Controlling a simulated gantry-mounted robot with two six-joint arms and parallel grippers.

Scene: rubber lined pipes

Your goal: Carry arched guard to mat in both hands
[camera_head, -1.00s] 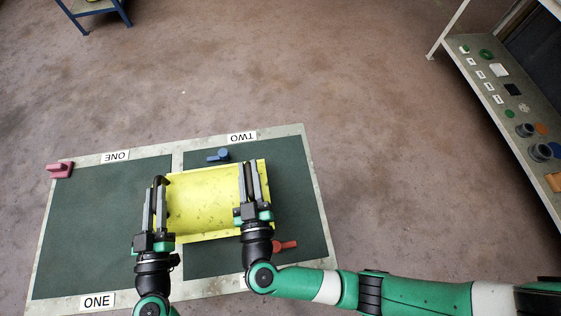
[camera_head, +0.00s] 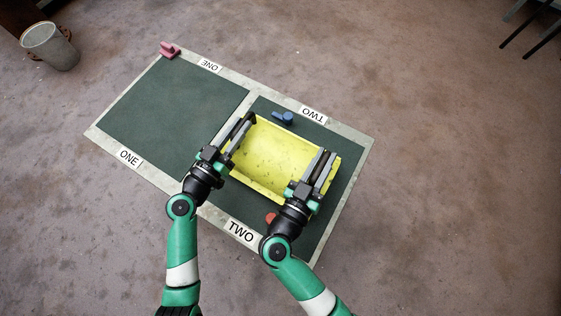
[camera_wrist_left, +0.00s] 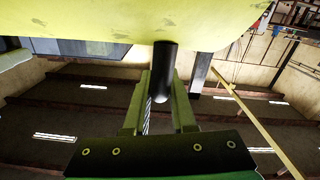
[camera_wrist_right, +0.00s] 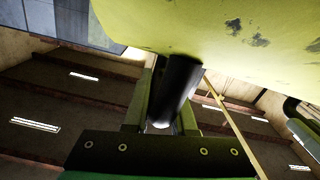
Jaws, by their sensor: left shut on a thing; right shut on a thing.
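The yellow arched guard (camera_head: 272,156) is over the TWO half of the mat (camera_head: 340,190) in the head view. Its worn yellow underside or face fills the top of both wrist views. My left gripper (camera_head: 240,131) is shut on a dark handle at the guard's left end; that black bar (camera_wrist_left: 165,70) shows between its fingers. My right gripper (camera_head: 324,167) is shut on the matching handle at the right end, and that bar (camera_wrist_right: 176,88) shows in the right wrist view. I cannot tell whether the guard touches the mat.
A blue piece (camera_head: 284,118) lies beyond the guard and a red piece (camera_head: 270,217) lies near its front edge. A pink block (camera_head: 169,49) sits at the mat's far left corner. The ONE panel (camera_head: 170,110) is bare. A bucket (camera_head: 50,46) stands at upper left.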

